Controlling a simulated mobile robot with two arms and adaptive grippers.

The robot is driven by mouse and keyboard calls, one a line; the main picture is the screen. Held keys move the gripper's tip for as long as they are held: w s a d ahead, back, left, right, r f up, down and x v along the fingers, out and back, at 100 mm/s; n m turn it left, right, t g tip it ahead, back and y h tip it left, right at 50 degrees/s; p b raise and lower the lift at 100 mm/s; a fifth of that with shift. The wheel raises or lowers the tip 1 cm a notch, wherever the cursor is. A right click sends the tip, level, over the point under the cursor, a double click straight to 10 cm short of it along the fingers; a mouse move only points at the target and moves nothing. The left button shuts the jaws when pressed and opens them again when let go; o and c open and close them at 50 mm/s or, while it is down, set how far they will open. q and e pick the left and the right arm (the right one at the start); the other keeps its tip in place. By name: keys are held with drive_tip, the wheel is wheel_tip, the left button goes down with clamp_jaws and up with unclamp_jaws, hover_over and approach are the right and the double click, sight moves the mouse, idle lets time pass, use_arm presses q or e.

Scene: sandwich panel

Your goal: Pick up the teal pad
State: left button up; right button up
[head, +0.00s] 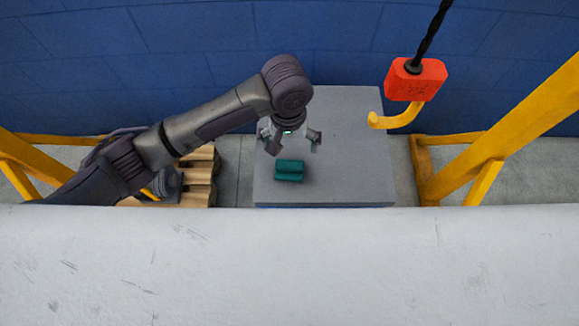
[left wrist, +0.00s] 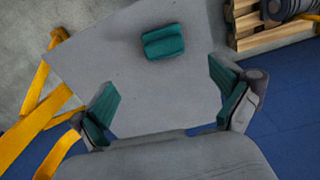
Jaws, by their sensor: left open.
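The teal pad (head: 289,171) is a small ribbed block lying on the grey panel (head: 345,150), left of the panel's middle and near its front edge. My left gripper (head: 290,143) is open and empty, above the panel and a little beyond the pad in the head view. In the left wrist view the pad (left wrist: 163,42) lies ahead of the open fingers, whose inner faces are teal too, with bare panel between them. The gripper does not appear to touch the pad. My right gripper is in neither view.
A wooden pallet (head: 200,180) stands left of the panel. A red hoist block (head: 416,79) with a yellow hook (head: 398,117) hangs over the panel's right side. Yellow frames stand at both sides. A blue wall (head: 200,40) is behind. A wide pale surface (head: 290,265) fills the foreground.

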use_arm(q)
hover_over(289, 164)
drive_tip(key=f, duration=0.5)
drive_tip(key=f+b, duration=0.1)
drive_tip(key=f, duration=0.1)
drive_tip(key=shift+s+a+f, duration=0.1)
drive_tip(key=shift+s+f, duration=0.2)
drive_tip(key=shift+s, duration=0.1)
drive_tip(key=shift+f, duration=0.45)
drive_tip(key=f, duration=0.5)
drive_tip(key=shift+w, duration=0.35)
drive_tip(key=shift+c, duration=0.3)
drive_tip(key=c, duration=1)
drive_tip(key=shift+r, duration=0.1)
